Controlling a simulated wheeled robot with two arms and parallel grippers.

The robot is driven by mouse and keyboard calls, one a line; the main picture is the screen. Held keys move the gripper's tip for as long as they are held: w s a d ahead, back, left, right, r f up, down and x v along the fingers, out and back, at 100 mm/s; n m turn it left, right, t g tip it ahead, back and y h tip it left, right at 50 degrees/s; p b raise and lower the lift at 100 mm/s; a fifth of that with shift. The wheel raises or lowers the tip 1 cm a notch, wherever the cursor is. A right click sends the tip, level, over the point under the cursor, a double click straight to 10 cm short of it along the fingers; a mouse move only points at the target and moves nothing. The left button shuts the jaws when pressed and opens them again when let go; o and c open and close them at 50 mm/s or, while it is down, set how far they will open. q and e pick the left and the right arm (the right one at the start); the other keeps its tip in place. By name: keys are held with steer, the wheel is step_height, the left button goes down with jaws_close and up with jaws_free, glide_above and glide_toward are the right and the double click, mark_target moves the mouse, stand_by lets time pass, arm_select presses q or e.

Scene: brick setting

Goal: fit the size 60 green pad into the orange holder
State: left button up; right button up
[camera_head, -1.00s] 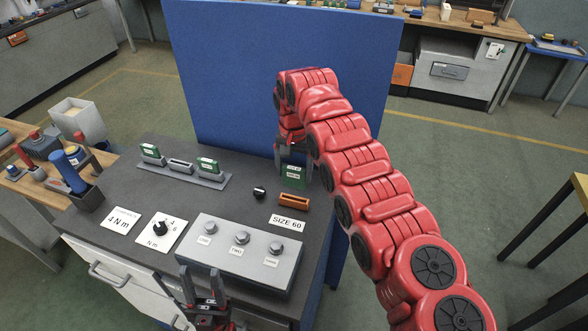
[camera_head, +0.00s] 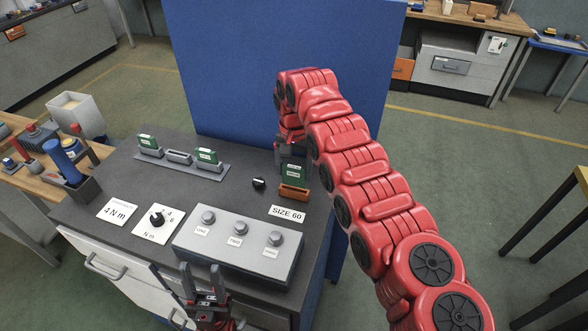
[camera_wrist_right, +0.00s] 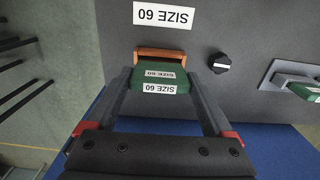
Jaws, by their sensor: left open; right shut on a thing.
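The size 60 green pad (camera_head: 293,174) is held in my right gripper (camera_head: 292,160), whose fingers are shut on its sides. Its "SIZE 60" labels show in the right wrist view, where the pad (camera_wrist_right: 160,81) sits between the fingers. The orange holder (camera_head: 293,194) stands on the dark bench top beside the "SIZE 60" card. In the head view the pad appears upright directly over the holder. In the wrist view the holder (camera_wrist_right: 158,54) shows just past the pad; whether they touch is unclear. My left gripper (camera_head: 204,284) is open and empty at the bench's front edge.
A grey rack (camera_head: 180,158) at the back left holds two other green pads, with an empty middle slot. A black knob (camera_head: 259,183) is left of the holder. A grey button box (camera_head: 238,245) stands in front. A blue panel (camera_head: 280,60) rises behind.

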mark_target(294, 179)
stand_by(0.7)
steer(key=shift+b, duration=0.5)
steer(key=shift+f, duration=0.2)
steer(key=shift+f+b, duration=1.35)
steer(key=shift+f, duration=0.6)
steer(key=o, duration=1.1)
steer(key=shift+r, duration=0.1)
